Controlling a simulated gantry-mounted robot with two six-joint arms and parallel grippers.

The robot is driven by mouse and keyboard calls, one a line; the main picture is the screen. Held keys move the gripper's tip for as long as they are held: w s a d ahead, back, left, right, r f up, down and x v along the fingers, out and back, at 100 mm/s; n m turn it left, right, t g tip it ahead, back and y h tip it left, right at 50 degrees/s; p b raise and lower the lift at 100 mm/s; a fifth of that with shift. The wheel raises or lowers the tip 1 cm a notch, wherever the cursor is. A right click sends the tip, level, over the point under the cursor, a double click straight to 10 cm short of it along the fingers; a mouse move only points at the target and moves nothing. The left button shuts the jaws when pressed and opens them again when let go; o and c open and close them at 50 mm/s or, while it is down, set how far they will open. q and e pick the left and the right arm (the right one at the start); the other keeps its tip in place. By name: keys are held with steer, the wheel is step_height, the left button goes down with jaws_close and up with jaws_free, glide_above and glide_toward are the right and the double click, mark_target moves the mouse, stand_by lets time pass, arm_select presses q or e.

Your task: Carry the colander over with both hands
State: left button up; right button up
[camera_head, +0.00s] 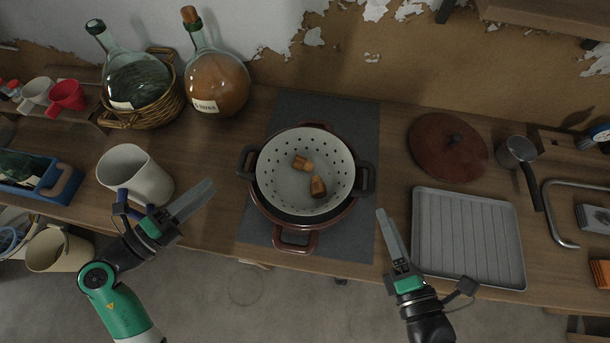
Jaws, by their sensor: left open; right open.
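The colander (274,177) is a pale, round bowl with rows of holes and a dark handle on its left and right sides. It sits on a reddish-brown pot (296,238) on a dark grey mat. Two corks (318,187) lie inside the colander. My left gripper (200,200) is open and empty, to the left of the colander and apart from its left handle. My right gripper (385,222) is open and empty, below and right of the right handle, apart from it.
A white jug (135,172) stands close to my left gripper. A ridged grey tray (468,238) lies right of my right gripper, with a dark red lid (440,150) behind it. Two glass demijohns (216,84) stand at the back left. The mat (355,118) has bare room around the pot.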

mark_target(242, 159)
arm_select(q)
steer(key=x, duration=1.1)
steer(key=shift+w+d, duration=0.1)
steer(key=shift+w, duration=0.05)
arm_select(e)
steer(key=x, duration=1.1)
steer(key=shift+w, duration=0.15)
arm_select(q)
jaws_close()
arm_select(e)
jaws_close()
